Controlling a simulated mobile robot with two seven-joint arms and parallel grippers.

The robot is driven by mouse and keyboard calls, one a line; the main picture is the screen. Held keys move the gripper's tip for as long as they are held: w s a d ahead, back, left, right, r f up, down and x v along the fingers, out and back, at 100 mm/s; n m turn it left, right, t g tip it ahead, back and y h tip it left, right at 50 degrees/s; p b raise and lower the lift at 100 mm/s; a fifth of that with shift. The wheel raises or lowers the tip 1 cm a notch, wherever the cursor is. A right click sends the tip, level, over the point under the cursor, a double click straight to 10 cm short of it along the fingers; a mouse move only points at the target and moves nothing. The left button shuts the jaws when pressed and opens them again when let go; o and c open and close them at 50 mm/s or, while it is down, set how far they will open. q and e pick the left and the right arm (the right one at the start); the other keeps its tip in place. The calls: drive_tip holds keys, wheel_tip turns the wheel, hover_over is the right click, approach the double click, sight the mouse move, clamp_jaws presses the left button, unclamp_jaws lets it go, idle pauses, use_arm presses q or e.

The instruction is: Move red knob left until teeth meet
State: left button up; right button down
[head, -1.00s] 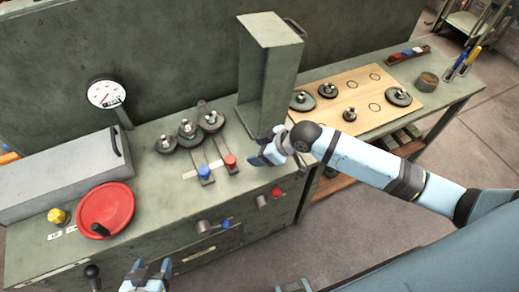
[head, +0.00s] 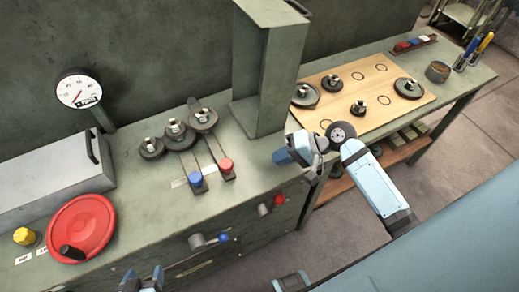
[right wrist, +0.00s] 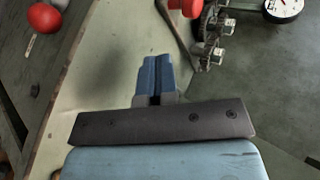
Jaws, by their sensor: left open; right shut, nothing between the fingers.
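The red knob (head: 226,164) sits on the bench top at the front end of a lever, beside the blue knob (head: 195,179). Several dark toothed gears stand behind: left (head: 151,149), middle (head: 181,136) and right (head: 203,121). They look close together; I cannot tell whether their teeth touch. My right gripper (head: 281,158) is shut and empty, to the right of the red knob and apart from it. My left gripper (head: 143,282) is open at the bottom edge, partly cut off.
A tall green post (head: 262,75) stands right of the gears. A red handwheel (head: 80,228) and a gauge (head: 77,90) are at left. Another red knob (head: 278,200) and a blue one (head: 223,237) stick out of the front panel. A wooden board (head: 385,108) holds more gears.

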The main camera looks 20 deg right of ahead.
drive_tip(key=x, duration=0.8)
drive_tip(key=shift+w+a+f, duration=0.1)
drive_tip(key=shift+a+f, duration=0.05)
drive_tip(key=shift+a, duration=0.2)
drive_tip(key=shift+w+a+f, duration=0.1)
drive_tip(key=shift+w+a, duration=0.15)
drive_tip(key=shift+a, duration=0.3)
drive_tip(key=shift+w+a, duration=0.3)
drive_tip(key=shift+a, duration=0.3)
drive_tip(key=shift+w+a+f, duration=0.1)
drive_tip(key=shift+w+a, duration=0.2)
drive_tip(key=shift+a, duration=0.35)
